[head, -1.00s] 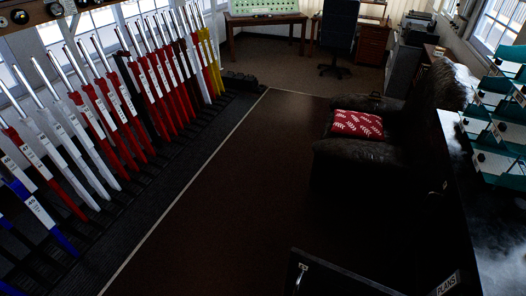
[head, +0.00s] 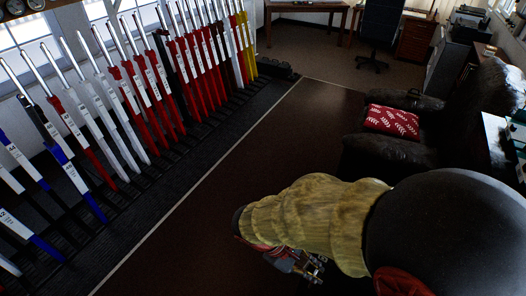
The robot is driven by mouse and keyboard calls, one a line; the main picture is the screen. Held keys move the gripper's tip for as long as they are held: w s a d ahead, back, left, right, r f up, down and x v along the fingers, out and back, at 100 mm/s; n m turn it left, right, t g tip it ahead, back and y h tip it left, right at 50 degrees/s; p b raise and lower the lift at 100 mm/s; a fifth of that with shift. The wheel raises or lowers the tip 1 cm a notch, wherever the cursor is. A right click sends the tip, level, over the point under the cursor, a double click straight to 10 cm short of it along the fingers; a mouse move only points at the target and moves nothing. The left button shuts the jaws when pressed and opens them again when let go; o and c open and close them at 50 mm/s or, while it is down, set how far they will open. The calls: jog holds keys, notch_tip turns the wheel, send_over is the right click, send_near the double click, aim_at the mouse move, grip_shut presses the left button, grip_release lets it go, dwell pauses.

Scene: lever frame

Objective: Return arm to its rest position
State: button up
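My arm reaches in from the lower right of the head view, with a large black rounded part and a yellowish, ribbed section. A small metal and red mechanism, which looks like my gripper (head: 312,268), shows under the yellowish section at the bottom centre. It is over the dark floor, apart from the levers. It is partly hidden by the arm and too dark and small to show whether its fingers are open or shut. I see nothing held in it.
A long row of red, white, blue, black and yellow levers (head: 160,95) stands in a dark frame on the left. A dark armchair (head: 395,152) with a red cushion (head: 391,121) is at the right. An office chair (head: 383,25) and a desk (head: 312,6) are at the back. The brown floor (head: 235,185) between is clear.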

jog(key=s+d+r+m+t+y, duration=0.1)
jog(key=d+r+m+t+y, duration=0.1)
jog(key=r, duration=0.8)
jog(key=d+r+m+t+y, duration=0.3)
jog(key=r+m+t+y, duration=0.1)
jog(key=r+m, duration=0.3)
notch_tip(320, 180, up, 3)
jog(key=shift+s+d+f+t+y+b, duration=0.15)
jog(key=shift+s+t+y+b, duration=0.25)
jog(key=shift+y, duration=0.4)
